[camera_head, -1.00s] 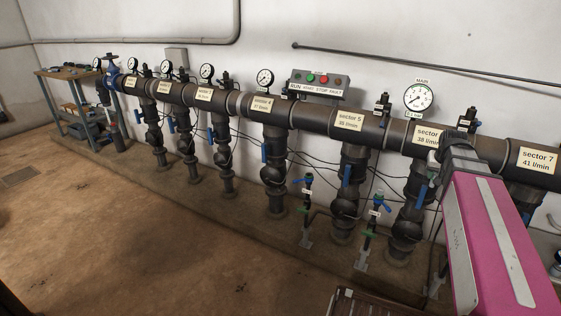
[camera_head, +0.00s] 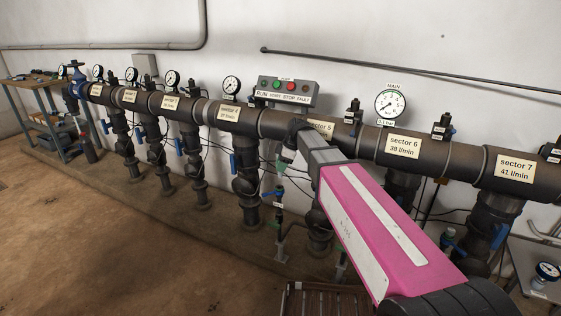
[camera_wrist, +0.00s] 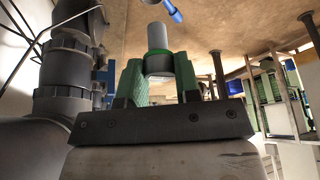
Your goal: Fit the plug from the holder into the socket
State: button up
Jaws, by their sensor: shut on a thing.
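In the wrist view my gripper (camera_wrist: 159,72) has green finger pads and is shut on a short grey cylinder with a dark collar, which I take to be the plug (camera_wrist: 157,37). The plug points away from my palm, and its gripped end is partly hidden between the pads. In the head view my arm reaches to the pipe near sector 5; I cannot make out the fingers or the plug there. I cannot pick out the socket or the holder for sure in either view.
A thick dark manifold pipe (camera_head: 280,125) with labelled sectors runs along the wall, with several vertical branches and blue handles below. A control box (camera_head: 288,90) and the main gauge (camera_head: 390,104) stand above it. A workbench (camera_head: 40,85) is far left. The brown floor (camera_head: 120,235) is open.

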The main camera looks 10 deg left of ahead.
jog(key=shift+a+f+n, duration=0.15)
jog(key=shift+a+n, duration=0.15)
jog(key=shift+a, duration=0.05)
jog(key=shift+w+f, duration=0.1)
jog(key=shift+f, duration=1.55)
jog(key=shift+d+f, duration=0.1)
jog(key=shift+f, duration=2.4)
dwell(2.3)
jog(key=o, duration=1.3)
jog(key=shift+r, duration=0.15)
